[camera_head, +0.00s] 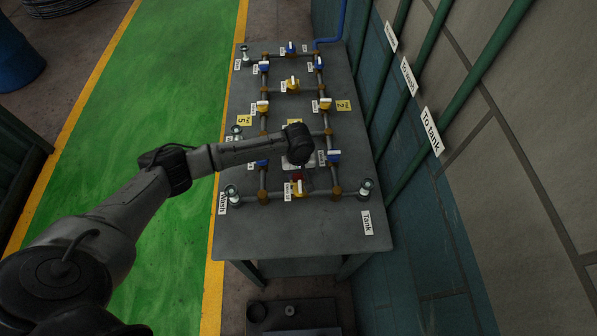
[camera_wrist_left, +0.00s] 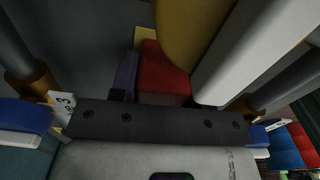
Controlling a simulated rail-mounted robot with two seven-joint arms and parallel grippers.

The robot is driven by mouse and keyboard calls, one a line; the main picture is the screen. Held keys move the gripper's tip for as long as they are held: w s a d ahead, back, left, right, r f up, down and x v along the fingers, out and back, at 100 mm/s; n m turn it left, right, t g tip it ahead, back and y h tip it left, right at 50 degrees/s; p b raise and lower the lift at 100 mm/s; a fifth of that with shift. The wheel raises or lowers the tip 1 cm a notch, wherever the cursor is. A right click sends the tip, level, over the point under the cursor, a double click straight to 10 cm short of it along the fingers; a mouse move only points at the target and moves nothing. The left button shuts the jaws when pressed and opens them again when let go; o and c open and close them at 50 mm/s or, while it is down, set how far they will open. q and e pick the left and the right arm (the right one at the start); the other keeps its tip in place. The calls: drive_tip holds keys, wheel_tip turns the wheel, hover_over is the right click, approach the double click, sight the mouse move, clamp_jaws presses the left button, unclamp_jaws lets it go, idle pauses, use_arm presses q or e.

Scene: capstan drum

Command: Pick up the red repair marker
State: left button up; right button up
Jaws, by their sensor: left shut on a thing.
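The red repair marker (camera_wrist_left: 163,76) shows as a red block in the middle of the left wrist view, just beyond the dark edge of my left gripper. My left gripper (camera_head: 298,161) is over the near part of the pipe frame on the table in the head view. It is shut on the red marker, though its fingertips are mostly hidden by the wrist. My right gripper is not in view.
A wall with green pipes (camera_head: 450,110) runs along the right. The table's front strip is clear.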

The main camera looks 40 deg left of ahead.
use_arm(q)
drive_tip(key=shift+c, duration=1.2)
